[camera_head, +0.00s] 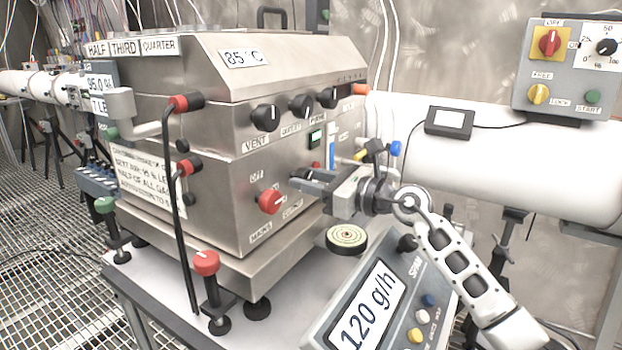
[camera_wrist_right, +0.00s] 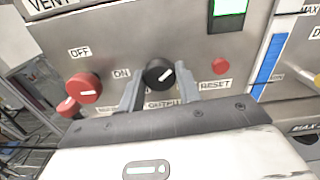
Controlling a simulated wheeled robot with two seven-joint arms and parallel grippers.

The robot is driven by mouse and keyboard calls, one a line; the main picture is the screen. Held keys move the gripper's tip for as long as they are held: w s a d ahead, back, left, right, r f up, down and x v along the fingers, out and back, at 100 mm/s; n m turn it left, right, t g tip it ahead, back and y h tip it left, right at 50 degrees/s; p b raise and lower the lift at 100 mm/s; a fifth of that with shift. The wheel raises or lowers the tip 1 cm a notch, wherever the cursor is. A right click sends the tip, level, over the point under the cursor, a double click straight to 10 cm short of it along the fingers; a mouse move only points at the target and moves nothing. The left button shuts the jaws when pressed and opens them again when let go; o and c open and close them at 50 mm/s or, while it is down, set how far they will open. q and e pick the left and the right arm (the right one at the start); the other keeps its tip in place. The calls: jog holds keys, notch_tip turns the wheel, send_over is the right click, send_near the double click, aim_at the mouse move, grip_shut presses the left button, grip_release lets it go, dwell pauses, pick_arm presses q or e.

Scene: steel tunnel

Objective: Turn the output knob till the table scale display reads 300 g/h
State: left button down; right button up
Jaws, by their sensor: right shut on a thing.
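The black output knob (camera_wrist_right: 159,73) with a white pointer line is on the steel machine's front panel, above a partly covered OUTPUT label. My right gripper (camera_head: 303,182) reaches the panel from the right and is shut on this knob. In the right wrist view the gripper's two fingers (camera_wrist_right: 158,88) sit on either side of the knob. The pointer tilts toward the upper right. The table scale (camera_head: 390,300) stands at the front of the table; its display (camera_head: 368,308) reads 120 g/h. My left gripper is not in view.
A red OFF/ON knob (camera_wrist_right: 84,89) lies left of the output knob, and a red RESET button (camera_wrist_right: 220,66) lies right. Black VENT (camera_head: 265,118) and other knobs sit above. A grey control box (camera_head: 567,68) hangs at right.

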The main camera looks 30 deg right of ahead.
jog(key=shift+r+m+p, duration=0.2)
jog(key=shift+m+p, duration=0.6)
jog(key=shift+p, duration=0.2)
jog(key=m+p, duration=0.2)
jog(key=shift+p, duration=0.3)
jog(key=shift+m+p, duration=0.95)
jog(key=shift+m, duration=0.25)
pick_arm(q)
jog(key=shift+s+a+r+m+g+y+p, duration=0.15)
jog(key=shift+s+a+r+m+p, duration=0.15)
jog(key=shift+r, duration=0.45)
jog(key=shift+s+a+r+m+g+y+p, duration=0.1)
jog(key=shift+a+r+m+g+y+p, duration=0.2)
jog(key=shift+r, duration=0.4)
pick_arm(e)
jog(key=shift+f+m, duration=0.15)
jog(key=shift+m, duration=0.55)
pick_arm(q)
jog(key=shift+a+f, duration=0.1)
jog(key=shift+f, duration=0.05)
pick_arm(e)
jog(key=o, duration=1)
jog(key=shift+s, duration=0.1)
